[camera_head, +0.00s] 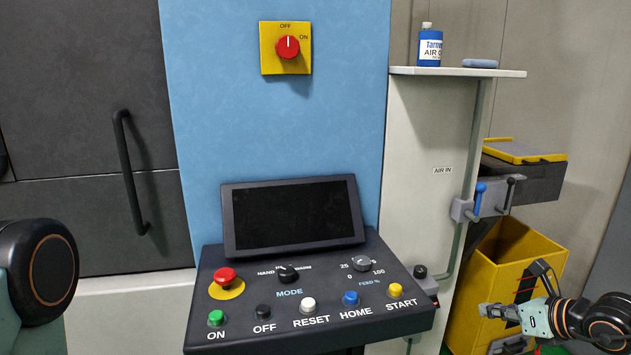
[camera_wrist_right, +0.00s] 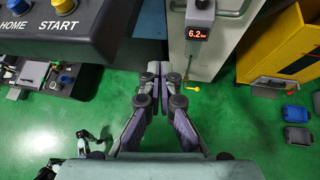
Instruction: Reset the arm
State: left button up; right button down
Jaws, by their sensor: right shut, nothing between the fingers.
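My right gripper (camera_head: 494,311) is at the lower right of the head view, in front of a yellow bin and to the right of the control panel (camera_head: 300,275). It also shows in the right wrist view (camera_wrist_right: 161,82), where its two fingers meet at the tips. It is shut with nothing between the fingers, and hangs over the green floor, apart from the panel. Part of my left arm (camera_head: 42,278) shows at the left edge of the head view.
The panel has a dark screen (camera_head: 292,216), knobs and several coloured buttons. A red rotary switch (camera_head: 288,47) is on the blue wall. A pressure display (camera_wrist_right: 197,33) reads about 6.2. The yellow bin (camera_head: 520,245) stands at right. Green floor (camera_wrist_right: 240,125) is clear below my right gripper.

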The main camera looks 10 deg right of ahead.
jog(key=s+a+f+n+g+h+b, duration=0.2)
jog(key=s+a+f+n+g+b, duration=0.25)
jog(key=f+n, duration=0.6)
jog(key=s+a+f+n+g+h+b, duration=0.15)
jog(key=s+a+f+n+b, duration=0.35)
jog(key=s+f+n, duration=0.55)
jog(key=s+a+f+n+g+b, duration=0.2)
jog(key=s+a+f+n+b, duration=0.2)
jog(key=s+f, duration=0.4)
jog(key=s+a+f+n+g+b, duration=0.2)
jog(key=s+a+f+n+b, duration=0.2)
jog(key=s+a+f+n, duration=0.3)
jog(key=s+f+n, duration=0.1)
jog(key=s, duration=0.3)
jog(key=shift+a+f+n+g, duration=0.2)
jog(key=shift+a+n+g, duration=0.1)
jog(key=shift+g, duration=0.1)
jog(key=shift+s, duration=0.1)
